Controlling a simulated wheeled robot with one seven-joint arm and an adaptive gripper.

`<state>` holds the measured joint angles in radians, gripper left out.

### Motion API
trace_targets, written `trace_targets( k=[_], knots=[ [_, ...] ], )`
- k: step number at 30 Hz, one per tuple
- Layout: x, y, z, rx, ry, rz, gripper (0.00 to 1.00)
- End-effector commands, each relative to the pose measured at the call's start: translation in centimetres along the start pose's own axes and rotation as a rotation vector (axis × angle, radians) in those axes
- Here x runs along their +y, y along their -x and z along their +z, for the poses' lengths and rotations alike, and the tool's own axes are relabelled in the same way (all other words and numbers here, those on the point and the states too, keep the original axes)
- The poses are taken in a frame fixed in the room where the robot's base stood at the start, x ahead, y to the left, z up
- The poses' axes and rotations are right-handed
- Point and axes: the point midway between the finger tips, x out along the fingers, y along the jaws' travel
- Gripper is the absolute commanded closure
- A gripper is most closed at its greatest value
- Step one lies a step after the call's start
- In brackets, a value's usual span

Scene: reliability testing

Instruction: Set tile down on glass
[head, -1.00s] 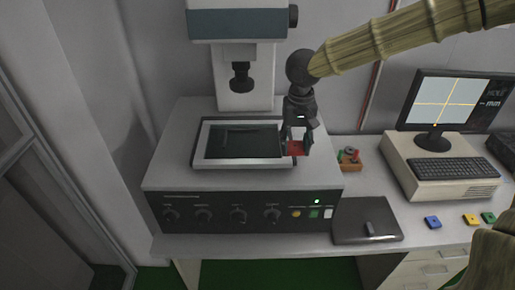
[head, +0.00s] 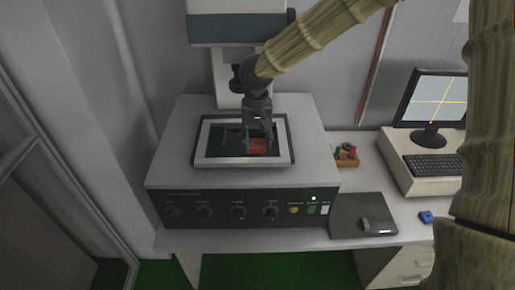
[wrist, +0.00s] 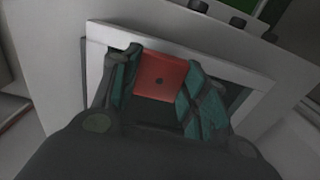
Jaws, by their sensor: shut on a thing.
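The red tile (head: 257,146) is between the fingers of my gripper (head: 258,148), over the right part of the dark glass (head: 217,151) in the machine's pale frame.
The machine's front panel (head: 237,208) has several knobs. The machine's column (head: 227,80) stands behind the glass.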

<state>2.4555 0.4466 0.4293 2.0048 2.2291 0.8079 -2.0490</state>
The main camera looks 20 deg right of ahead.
Motion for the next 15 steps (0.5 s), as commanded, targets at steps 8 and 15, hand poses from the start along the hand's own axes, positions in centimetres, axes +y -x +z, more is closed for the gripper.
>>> trace_targets(
  k=[8,15],
  knots=[
    [0.0,-2.2,0.1,-0.002,0.0,0.003,0.83],
    [0.0,-3.4,0.1,-0.002,-0.001,0.0,0.83]
  ],
)
